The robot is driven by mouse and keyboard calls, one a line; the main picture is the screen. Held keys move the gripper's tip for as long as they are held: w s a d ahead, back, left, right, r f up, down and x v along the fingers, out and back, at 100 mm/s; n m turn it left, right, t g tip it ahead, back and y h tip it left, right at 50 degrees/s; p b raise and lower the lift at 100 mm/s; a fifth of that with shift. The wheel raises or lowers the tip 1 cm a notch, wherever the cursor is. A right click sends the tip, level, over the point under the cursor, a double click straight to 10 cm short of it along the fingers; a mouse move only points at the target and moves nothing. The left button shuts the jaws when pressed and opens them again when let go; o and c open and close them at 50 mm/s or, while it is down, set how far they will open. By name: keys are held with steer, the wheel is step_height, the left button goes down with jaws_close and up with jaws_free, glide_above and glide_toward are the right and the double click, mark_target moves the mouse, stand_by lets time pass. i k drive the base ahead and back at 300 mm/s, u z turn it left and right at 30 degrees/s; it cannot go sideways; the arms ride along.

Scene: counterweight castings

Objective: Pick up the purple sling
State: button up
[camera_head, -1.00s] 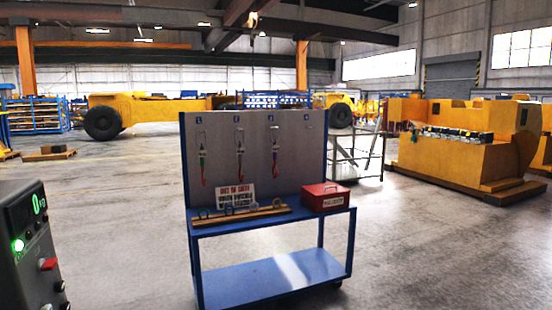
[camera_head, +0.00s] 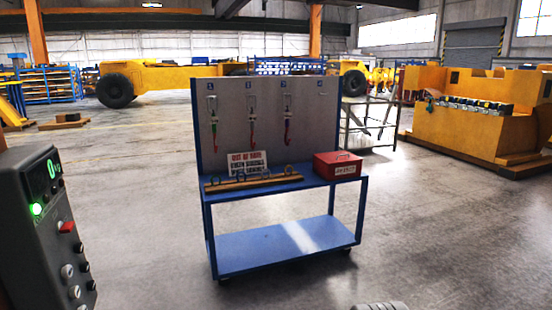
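Three slings hang from hooks on the grey upright board (camera_head: 320,120) of a blue cart. The purple sling (camera_head: 287,124) is the one on the right, with a red hook at its lower end. The other two, the left sling (camera_head: 214,125) and the middle sling (camera_head: 252,128), show green and red parts. All three hang free with nothing touching them from the front. The fingers of my gripper are not in view. A small grey ribbed part shows at the bottom edge, and I cannot tell what it is.
On the cart's shelf (camera_head: 212,193) are a sign (camera_head: 247,163), a wooden strip with rings (camera_head: 230,185) and a red box (camera_head: 338,165). A grey control box (camera_head: 40,235) stands close at left. Yellow castings (camera_head: 470,125) stand at right. Floor before the cart is clear.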

mark_target(288, 116)
steer(key=z, duration=0.25)
steer(key=i, duration=2.1)
steer(key=u, duration=0.55)
steer(key=i, duration=2.2)
steer(key=u, duration=0.7)
steer(key=i, duration=0.25)
steer(key=u, duration=0.15)
